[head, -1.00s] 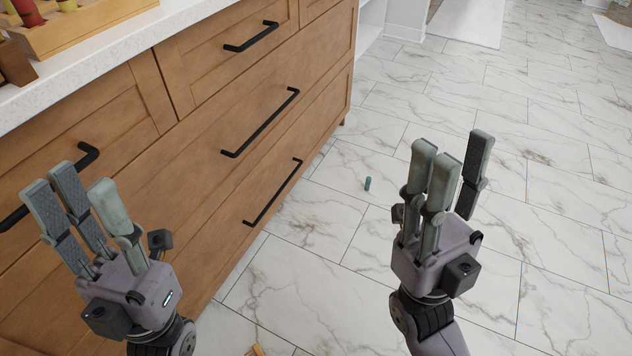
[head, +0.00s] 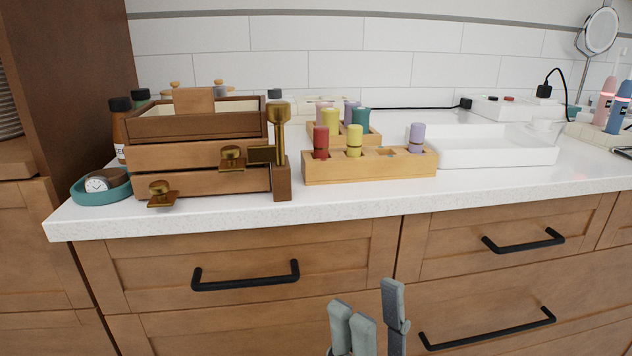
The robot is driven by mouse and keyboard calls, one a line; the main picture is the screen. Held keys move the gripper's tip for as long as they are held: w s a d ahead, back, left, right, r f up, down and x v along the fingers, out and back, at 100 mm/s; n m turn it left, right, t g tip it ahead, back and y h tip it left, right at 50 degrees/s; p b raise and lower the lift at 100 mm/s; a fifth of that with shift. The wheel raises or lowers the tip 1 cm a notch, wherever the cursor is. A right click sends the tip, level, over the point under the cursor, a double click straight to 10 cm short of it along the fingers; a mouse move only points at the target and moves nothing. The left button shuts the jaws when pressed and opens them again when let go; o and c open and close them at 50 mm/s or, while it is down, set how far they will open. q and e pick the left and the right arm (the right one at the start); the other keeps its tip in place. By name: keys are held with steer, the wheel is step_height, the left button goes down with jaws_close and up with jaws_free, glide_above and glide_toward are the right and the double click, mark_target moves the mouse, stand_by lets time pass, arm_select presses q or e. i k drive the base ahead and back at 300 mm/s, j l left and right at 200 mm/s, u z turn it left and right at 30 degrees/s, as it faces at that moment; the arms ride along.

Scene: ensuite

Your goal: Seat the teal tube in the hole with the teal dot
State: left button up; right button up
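A wooden rack (head: 350,170) stands at the front of the white counter. It holds a red tube (head: 321,143), a yellow tube (head: 354,140) and a lavender tube (head: 417,137), with what looks like an empty hole between the yellow and lavender ones. A second wooden rack (head: 374,138) behind it holds several tubes, among them a teal-topped one (head: 361,116). I cannot make out any teal dot. My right gripper (head: 372,308) is at the bottom, in front of the drawers and below the counter top; its fingers are apart and empty. My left gripper is out of view.
A wooden drawer box (head: 198,155) with brass pieces beside it (head: 281,140) stands left of the racks. A white tray (head: 495,152) lies to the right. A teal dish (head: 100,190) holds a watch. Drawer handles (head: 245,277) stick out below the counter.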

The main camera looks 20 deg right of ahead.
mark_target(388, 163)
steer(key=k+l+u, duration=0.25)
steer(key=l, duration=0.3)
steer(key=k+l+u, duration=0.1)
steer(key=l+u, duration=0.15)
steer(key=l, duration=0.3)
steer(key=k+l+u, duration=0.3)
steer(key=l, duration=0.2)
steer(key=k+l+u, duration=0.25)
steer(key=l, duration=0.2)
steer(key=k+l+u, duration=0.25)
steer(key=k+l, duration=1.2)
steer(key=l, duration=0.1)
